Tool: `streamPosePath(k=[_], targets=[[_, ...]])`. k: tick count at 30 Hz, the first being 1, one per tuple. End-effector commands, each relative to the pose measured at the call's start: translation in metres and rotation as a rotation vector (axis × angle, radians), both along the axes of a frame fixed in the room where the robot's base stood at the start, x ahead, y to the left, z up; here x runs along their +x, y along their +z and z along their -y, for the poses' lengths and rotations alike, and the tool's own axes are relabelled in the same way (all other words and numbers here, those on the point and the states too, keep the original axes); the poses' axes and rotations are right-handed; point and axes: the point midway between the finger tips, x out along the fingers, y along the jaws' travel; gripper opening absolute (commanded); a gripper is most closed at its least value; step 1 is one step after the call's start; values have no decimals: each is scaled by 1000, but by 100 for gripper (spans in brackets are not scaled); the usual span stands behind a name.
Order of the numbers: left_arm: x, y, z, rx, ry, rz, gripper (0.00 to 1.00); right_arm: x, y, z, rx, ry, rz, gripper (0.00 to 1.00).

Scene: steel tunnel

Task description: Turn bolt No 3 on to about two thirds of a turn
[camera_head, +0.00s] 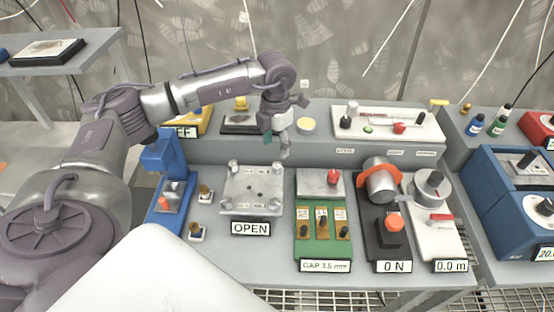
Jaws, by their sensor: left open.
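A light grey square plate (253,191) lies on the grey bench, behind a sign reading OPEN (250,228). Bolts stand at its corners: back left (234,168), front left (227,204), front right (275,204) and back right (279,171). The bolt numbers are too small to read, so I cannot tell which is No 3. My left gripper (278,144) points down above the back right bolt, open and with nothing visible between its fingers. Whether a fingertip touches that bolt I cannot tell. My right gripper is out of view.
Right are a green gauge board (315,250), a black unit with an orange knob (394,224) and a white crank unit (440,240). A raised shelf (340,140) runs behind.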

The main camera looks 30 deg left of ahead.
Motion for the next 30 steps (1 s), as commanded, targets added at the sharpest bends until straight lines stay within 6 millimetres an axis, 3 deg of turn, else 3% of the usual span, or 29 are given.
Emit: streamPosePath(k=[3,6,12,24,30], targets=[[-1,-25,1,-1,-1,-5,57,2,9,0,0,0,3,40],[0,-44,1,0,-1,-3,57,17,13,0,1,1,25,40],[0,-71,1,-1,-1,-1,57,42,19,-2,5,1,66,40],[1,-79,1,-1,-2,2,57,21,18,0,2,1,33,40],[1,-79,1,-1,-2,1,26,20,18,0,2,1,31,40]])
